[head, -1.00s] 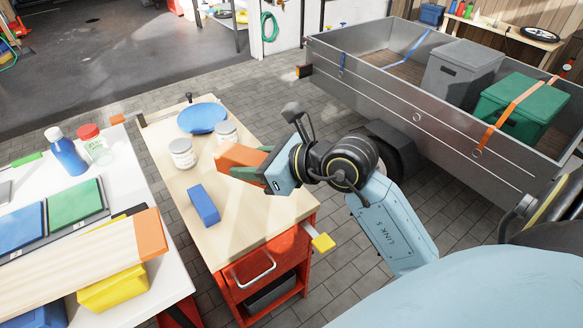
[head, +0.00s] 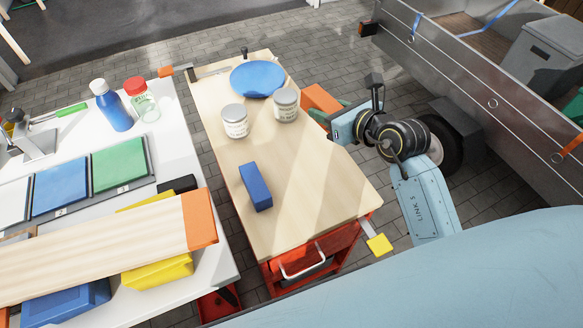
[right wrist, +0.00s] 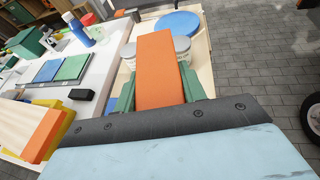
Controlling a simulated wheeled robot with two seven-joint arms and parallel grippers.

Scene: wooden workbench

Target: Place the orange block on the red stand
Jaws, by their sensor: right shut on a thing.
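The orange block (head: 320,99) is held in my right gripper (right wrist: 157,88) at the right edge of the wooden bench top. In the right wrist view the orange block (right wrist: 157,62) lies between the green fingers, its far end pointing toward the jars and blue disc. In the head view my right gripper (head: 342,110) is partly hidden by its own wrist. I cannot pick out a separate red stand; red shows on the cabinet (head: 330,246) under the wooden top. My left gripper does not show.
The wooden top (head: 300,190) carries a blue block (head: 255,187), two white jars (head: 235,122) and a blue disc (head: 258,79). Its front right part is clear. A white table (head: 180,150) with bottles, panels and a plank stands left. A grey trailer (head: 470,75) stands right.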

